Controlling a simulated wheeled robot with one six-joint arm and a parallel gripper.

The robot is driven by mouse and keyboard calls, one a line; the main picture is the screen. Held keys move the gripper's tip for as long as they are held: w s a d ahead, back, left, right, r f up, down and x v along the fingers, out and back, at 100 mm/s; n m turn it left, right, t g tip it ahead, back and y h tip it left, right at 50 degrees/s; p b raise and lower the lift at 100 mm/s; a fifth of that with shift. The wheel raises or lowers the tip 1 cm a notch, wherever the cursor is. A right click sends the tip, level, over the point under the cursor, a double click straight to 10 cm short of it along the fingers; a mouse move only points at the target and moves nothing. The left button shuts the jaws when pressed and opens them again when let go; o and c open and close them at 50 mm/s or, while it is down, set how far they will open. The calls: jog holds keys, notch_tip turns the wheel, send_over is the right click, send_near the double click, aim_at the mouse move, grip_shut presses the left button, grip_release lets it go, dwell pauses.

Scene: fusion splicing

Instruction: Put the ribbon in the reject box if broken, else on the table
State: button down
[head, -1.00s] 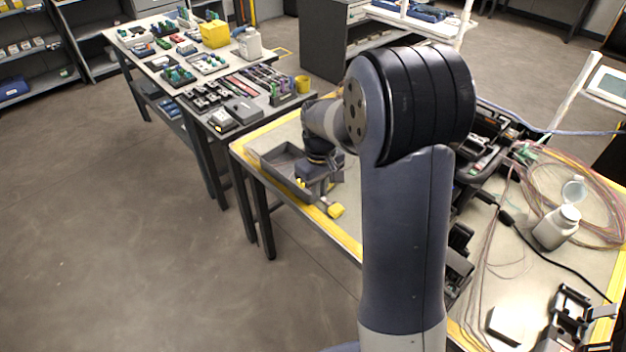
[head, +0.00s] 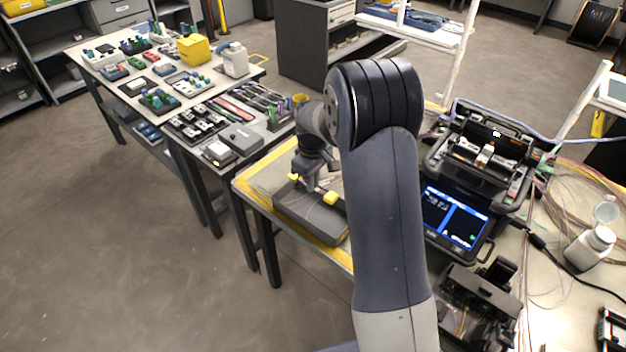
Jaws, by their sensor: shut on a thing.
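My gripper (head: 317,187) is at the end of my bent arm, pointing down. It is shut on the ribbon (head: 331,198), which shows as a yellow piece on each side of the fingers. The stretch between the yellow pieces is thin and too small to tell whether it is whole or broken. A grey box (head: 310,221), apparently the reject box, stands at the near left edge of the table (head: 253,187). The gripper and ribbon appear over this box. Its inside is mostly hidden, and I cannot tell whether the ribbon touches it.
Right of my arm stand a splicer with a lit blue screen (head: 455,217) and a black device (head: 478,305). A white bottle (head: 590,247) and loose fibres lie farther right. A second table (head: 225,172) with parts trays is at the back left.

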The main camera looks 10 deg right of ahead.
jog(key=shift+f+b, duration=2.75)
jog(key=shift+f, duration=1.65)
jog(key=c, duration=1.4)
grip_release()
notch_tip(320, 180, up, 11)
jog(key=shift+f, duration=0.1)
jog(key=shift+f, duration=0.1)
send_over(313, 211)
notch_tip(313, 211, down, 10)
jog(key=shift+s+r, duration=0.1)
jog(key=shift+r+p, duration=0.2)
jog(key=shift+p, duration=0.35)
jog(key=shift+r+p, duration=1)
jog(key=shift+r, duration=0.7)
